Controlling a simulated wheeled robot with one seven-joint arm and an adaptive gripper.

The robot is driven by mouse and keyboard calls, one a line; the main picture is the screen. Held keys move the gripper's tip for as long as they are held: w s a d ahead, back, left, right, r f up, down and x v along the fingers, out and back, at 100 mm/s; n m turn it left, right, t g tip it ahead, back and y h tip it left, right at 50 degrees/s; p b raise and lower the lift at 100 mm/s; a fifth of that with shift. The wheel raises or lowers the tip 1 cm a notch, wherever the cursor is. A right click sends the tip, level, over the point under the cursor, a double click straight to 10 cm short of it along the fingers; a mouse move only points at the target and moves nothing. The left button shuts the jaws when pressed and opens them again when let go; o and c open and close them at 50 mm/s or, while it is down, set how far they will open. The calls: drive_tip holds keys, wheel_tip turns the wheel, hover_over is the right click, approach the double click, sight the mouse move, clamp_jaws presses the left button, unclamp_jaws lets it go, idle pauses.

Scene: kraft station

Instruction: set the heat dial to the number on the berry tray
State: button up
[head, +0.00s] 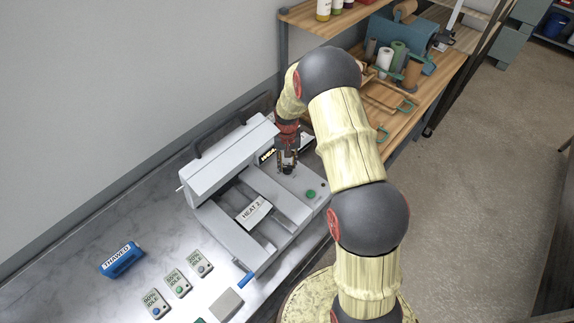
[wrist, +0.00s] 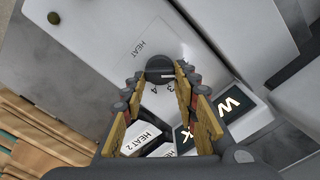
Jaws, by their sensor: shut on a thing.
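My gripper (head: 287,168) points down at the right part of the grey machine (head: 238,240). In the wrist view its fingers (wrist: 160,82) close around a dark round dial (wrist: 158,64) on a light panel marked HEAT. Numbers 3 and 4 show beside the dial; other numbers are hidden or unreadable. A thin light mark shows on the dial, but I cannot tell which number it meets. No berries can be made out.
A blue THAWED block (head: 121,260) and several small IDLE units (head: 178,283) stand left on the counter. Wooden shelves (head: 425,75) stand behind my arm.

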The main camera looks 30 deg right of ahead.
sight(288, 166)
drive_tip(key=m+b, duration=0.2)
drive_tip(key=m, duration=0.2)
drive_tip(key=shift+d+m, duration=0.1)
drive_tip(key=shift+m, duration=0.3)
idle(0.4)
drive_tip(key=o, duration=1.2)
drive_tip(key=shift+c, duration=0.2)
drive_tip(key=shift+r, duration=0.15)
wheel_tip(288, 166, up, 12)
